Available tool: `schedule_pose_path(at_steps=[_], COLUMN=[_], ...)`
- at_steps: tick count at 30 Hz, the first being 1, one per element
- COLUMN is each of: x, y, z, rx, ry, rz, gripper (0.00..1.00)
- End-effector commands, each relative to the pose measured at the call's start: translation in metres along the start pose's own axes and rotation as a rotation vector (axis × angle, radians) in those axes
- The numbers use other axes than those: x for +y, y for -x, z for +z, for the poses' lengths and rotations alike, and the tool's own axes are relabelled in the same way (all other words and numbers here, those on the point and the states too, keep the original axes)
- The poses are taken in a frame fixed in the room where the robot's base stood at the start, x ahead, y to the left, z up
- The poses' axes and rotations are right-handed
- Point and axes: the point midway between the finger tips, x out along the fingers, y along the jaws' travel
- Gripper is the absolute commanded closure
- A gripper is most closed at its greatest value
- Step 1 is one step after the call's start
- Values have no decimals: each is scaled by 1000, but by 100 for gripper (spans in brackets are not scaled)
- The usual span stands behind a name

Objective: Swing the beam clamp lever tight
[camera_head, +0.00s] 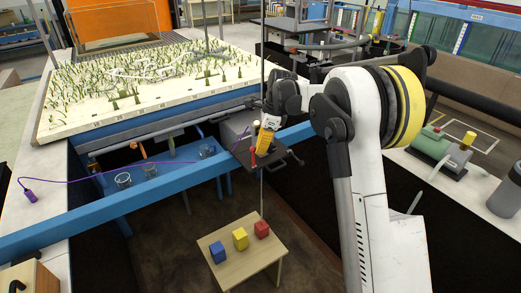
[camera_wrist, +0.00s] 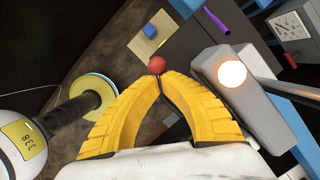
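The beam clamp is a grey block (camera_head: 236,128) at the blue beam, in the middle of the head view. In the wrist view a grey block (camera_wrist: 225,68) with a bright round spot stands right of my fingers. A red ball-shaped knob (camera_wrist: 157,65), likely the lever's end, sits right at my fingertips. In the head view a red piece (camera_head: 253,156) shows beside the tips. My gripper (camera_head: 265,140) points down over the clamp. Its yellow fingers (camera_wrist: 159,80) meet at the tips. The lever's shaft is hidden, and I cannot tell whether anything is pinched.
The blue beam (camera_head: 110,207) crosses the view under my gripper. A small table (camera_head: 262,260) with blue, yellow and red cubes stands below. A purple cord with a handle (camera_head: 30,196) lies at left. A planted tray (camera_head: 90,122) fills the back left.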

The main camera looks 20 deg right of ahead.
Motion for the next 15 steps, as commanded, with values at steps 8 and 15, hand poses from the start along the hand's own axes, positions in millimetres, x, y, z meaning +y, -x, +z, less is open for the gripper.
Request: schedule_pose_path(at_steps=[8,15], x=[0,0], y=[11,16], z=[2,-26], rx=[0,0], ry=[0,2], rz=[0,0], gripper=[100,100])
